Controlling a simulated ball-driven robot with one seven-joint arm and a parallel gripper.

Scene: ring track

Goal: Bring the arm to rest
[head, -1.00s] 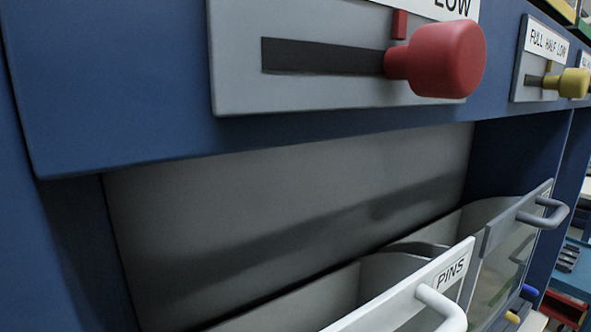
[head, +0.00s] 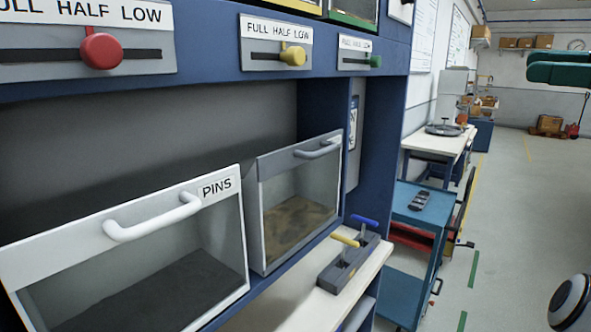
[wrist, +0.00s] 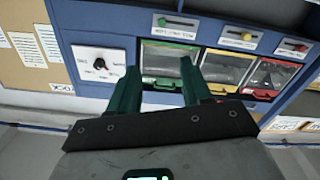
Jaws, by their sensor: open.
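My gripper (wrist: 159,75) shows in the wrist view with its two green fingers apart and nothing between them. Beyond the fingers is a blue cabinet front with sliders and bins, and the fingers appear clear of it. In the head view a dark green shape (head: 560,68) enters at the upper right edge and looks like my gripper's fingers. It is in open air over the floor, right of the cabinet. Most of my arm is hidden in both views.
The blue cabinet fills the left of the head view, with a red knob (head: 101,51), a yellow knob (head: 293,56) and a PINS bin (head: 120,260). A blue cart (head: 418,205) stands to its right. The floor (head: 515,190) beyond is mostly clear.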

